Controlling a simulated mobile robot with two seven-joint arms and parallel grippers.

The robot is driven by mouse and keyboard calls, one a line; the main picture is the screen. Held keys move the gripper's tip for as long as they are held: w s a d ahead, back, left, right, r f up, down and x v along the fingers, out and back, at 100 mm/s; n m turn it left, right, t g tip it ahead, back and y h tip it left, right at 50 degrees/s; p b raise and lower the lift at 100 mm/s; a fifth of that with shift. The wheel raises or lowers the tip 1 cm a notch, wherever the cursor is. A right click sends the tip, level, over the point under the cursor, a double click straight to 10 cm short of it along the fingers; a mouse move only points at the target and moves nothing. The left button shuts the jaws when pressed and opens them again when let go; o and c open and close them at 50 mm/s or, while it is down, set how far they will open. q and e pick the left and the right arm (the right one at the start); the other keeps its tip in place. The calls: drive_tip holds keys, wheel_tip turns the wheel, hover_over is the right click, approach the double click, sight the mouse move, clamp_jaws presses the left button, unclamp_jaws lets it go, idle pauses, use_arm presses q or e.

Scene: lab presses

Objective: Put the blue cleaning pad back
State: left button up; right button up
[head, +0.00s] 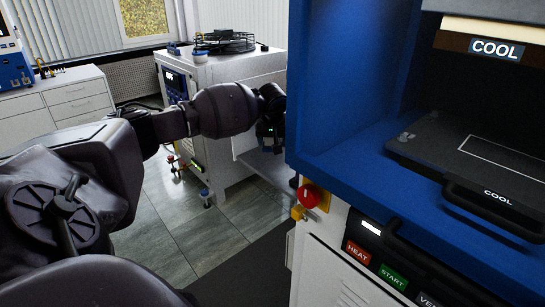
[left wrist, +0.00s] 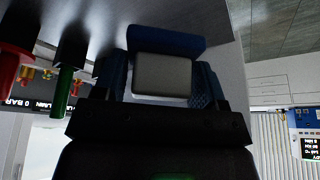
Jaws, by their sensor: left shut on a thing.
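My left gripper (head: 270,135) reaches past the left side of the blue press and is partly hidden by its edge. In the left wrist view my left gripper (left wrist: 160,85) is shut on the blue cleaning pad (left wrist: 165,41). A grey block (left wrist: 162,76), apparently the pad's grip, sits between the two fingers, with the blue part beyond it. The pad is close to a smooth pale surface (left wrist: 225,70); I cannot tell whether it touches. The pad cannot be made out in the head view. My right gripper is not in view.
The blue press (head: 340,130) stands close on the right, with a red button (head: 310,197) on its front corner. A grey cabinet unit (head: 225,75) stands behind my arm. Red (left wrist: 12,70) and green (left wrist: 66,85) fittings are left of the pad. Floor (head: 190,235) is open at left.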

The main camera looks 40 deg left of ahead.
sight(273, 162)
use_arm(q)
wheel_tip(273, 162, down, 2)
drive_tip(key=shift+f, duration=0.1)
wheel_tip(273, 162, down, 4)
drive_tip(key=shift+r, duration=0.1)
drive_tip(key=shift+f, duration=0.35)
drive_tip(key=o, duration=0.8)
drive_tip(key=shift+o, duration=0.3)
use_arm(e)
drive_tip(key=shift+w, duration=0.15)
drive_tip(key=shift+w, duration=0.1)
